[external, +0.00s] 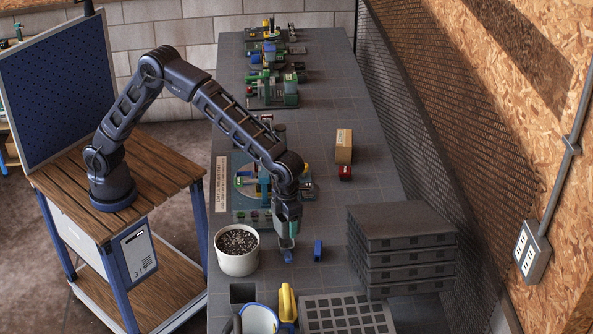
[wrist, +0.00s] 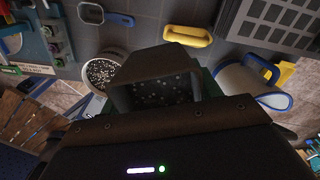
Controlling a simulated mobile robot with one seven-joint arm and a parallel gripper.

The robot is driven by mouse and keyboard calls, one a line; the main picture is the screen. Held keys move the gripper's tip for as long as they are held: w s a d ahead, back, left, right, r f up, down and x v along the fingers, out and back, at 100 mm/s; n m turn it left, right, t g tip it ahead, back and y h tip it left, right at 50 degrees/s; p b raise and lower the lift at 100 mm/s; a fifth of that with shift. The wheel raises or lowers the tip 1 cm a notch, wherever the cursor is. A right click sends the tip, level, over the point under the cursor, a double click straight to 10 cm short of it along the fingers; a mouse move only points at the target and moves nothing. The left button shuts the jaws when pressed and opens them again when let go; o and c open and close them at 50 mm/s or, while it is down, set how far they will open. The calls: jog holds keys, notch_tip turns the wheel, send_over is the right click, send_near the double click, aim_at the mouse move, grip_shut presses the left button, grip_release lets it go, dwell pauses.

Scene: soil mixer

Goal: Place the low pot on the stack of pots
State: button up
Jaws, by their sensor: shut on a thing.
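My gripper (external: 287,238) points down over the table, beside the white bucket and higher than it. A dark tapered low pot (wrist: 153,64) fills the space right in front of my gripper in the wrist view, its open side toward the camera with a speckled inside. My gripper is shut on it. In the external view the held thing is small and hard to make out. The dark square stack of pots (external: 243,292) stands near the table's front, below and left of my gripper. How many pots it has I cannot tell.
The white bucket (external: 238,262) of speckled soil is left of my gripper. A white-and-blue jug (external: 260,321) and a yellow tool (external: 287,303) are near the stack. A small blue thing (external: 318,250) and stacked grey trays (external: 402,245) are to the right.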

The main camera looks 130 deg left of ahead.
aim_at(243, 293)
jog(key=s+d+r+m, duration=0.1)
jog(key=s+d+m, duration=0.1)
jog(key=d, duration=0.6)
jog(key=s+d+r+m, duration=0.1)
jog(key=s+d+m, duration=0.15)
jog(key=d, duration=0.65)
jog(key=f, duration=1.9)
jog(key=shift+w+f, duration=0.2)
jog(key=shift+f, duration=0.15)
jog(key=shift+f, duration=0.1)
jog(key=o, duration=1)
